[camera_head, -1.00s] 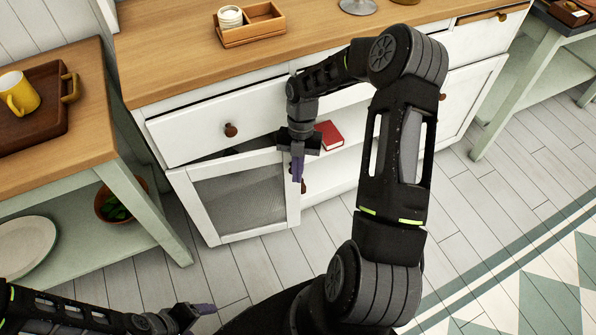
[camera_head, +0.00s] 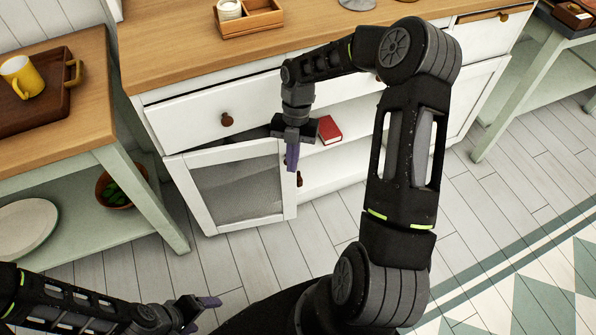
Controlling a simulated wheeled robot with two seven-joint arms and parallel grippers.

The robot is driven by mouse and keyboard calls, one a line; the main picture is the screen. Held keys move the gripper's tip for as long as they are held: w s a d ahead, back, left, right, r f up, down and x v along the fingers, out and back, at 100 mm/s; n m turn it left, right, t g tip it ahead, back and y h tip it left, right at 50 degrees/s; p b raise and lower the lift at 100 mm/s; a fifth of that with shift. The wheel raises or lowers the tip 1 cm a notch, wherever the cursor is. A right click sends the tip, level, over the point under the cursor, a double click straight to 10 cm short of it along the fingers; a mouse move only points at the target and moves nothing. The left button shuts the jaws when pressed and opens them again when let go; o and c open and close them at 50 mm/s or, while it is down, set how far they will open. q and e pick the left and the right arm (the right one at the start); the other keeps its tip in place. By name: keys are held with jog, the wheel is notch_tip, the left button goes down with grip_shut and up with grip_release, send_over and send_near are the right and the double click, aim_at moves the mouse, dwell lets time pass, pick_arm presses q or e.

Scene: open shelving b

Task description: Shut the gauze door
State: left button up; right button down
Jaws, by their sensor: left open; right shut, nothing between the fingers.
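The gauze door (camera_head: 240,220), a white frame with a grey mesh panel, stands ajar at the lower left of the white cabinet. A dark gap shows above its top edge, below the drawer. My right gripper (camera_head: 291,158) is shut and empty, fingers pointing down, at the upper part of the door's right edge. I cannot tell whether it touches the frame. A brown knob (camera_head: 299,180) shows just beside the fingers, partly hidden. My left gripper (camera_head: 211,306) is open and empty, low in the picture, over the floor and away from the door.
A drawer with a round knob (camera_head: 227,120) is above the door. A red book (camera_head: 330,129) lies on the open shelf to the right. A side table (camera_head: 92,130) with a tray and yellow mug (camera_head: 22,76) stands at left. Floor before the door is clear.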

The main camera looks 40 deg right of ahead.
pick_arm(q)
jog(key=shift+s+r, duration=0.1)
jog(key=shift+r, duration=0.2)
pick_arm(e)
jog(key=v, duration=0.5)
jog(key=shift+w+a+r, duration=0.15)
